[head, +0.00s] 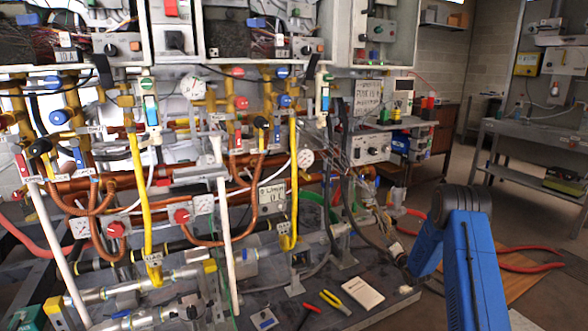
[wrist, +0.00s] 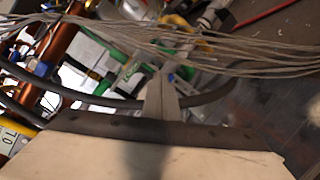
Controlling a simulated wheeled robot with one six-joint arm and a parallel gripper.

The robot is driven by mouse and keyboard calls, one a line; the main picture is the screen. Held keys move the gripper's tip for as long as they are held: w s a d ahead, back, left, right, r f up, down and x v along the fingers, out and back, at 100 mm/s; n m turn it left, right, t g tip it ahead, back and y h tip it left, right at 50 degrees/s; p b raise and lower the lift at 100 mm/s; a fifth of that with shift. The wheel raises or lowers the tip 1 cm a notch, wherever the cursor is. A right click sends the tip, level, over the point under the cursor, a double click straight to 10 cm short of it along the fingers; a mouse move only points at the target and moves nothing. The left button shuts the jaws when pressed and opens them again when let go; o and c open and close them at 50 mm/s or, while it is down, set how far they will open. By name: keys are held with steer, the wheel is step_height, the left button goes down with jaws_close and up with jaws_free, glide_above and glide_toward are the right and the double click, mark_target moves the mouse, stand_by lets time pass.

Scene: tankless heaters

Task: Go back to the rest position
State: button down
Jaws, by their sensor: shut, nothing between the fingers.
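My gripper (wrist: 163,88) shows in the wrist view as narrow grey fingers close together, with nothing between them. A bundle of thin grey wires (wrist: 225,62) crosses the wrist view around the fingertips; I cannot tell whether they touch. A dark thick hose (wrist: 100,100) runs behind the fingers. In the head view, my blue arm (head: 470,265) stands at the right, beside the heater bench. I cannot make out the gripper clearly there.
The bench (head: 385,312) holds dense copper and yellow pipes (head: 140,200), valves and loose wires. Pliers (head: 337,302) and a notepad (head: 354,291) lie at its front. A red hose (head: 525,266) lies at the right. A grey workbench (head: 530,140) stands behind, with open floor before it.

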step_height(320, 180, up, 10)
steer(key=s+a+r+m+g+h, duration=0.1)
steer(key=s+m, duration=0.1)
steer(key=m, duration=0.1)
steer(key=s+a+r+m+g+h, duration=0.2)
steer(key=s+r+m, duration=0.3)
steer(key=s+r, duration=0.6)
steer(key=s+a+r+m+g+h, duration=0.1)
steer(key=s+a+r+m+g, duration=0.2)
steer(key=s+r+m, duration=0.55)
steer(key=s+a+r+m+g, duration=0.1)
steer(key=s+a+r+m, duration=0.1)
steer(key=s, duration=1.2)
steer(key=s+a+r+m+g, duration=0.2)
steer(key=s, duration=1.1)
steer(key=s+a+f+m+g, duration=0.1)
steer(key=s+a+f+m, duration=0.1)
steer(key=s, duration=1)
steer(key=s+a+f+m+g+y, duration=0.1)
steer(key=s+m, duration=0.3)
steer(key=s, duration=0.9)
steer(key=shift+s+a+f+g, duration=0.2)
steer(key=shift+a+f+g, duration=0.3)
steer(key=shift+a+g, duration=0.15)
steer(key=shift+w, duration=0.15)
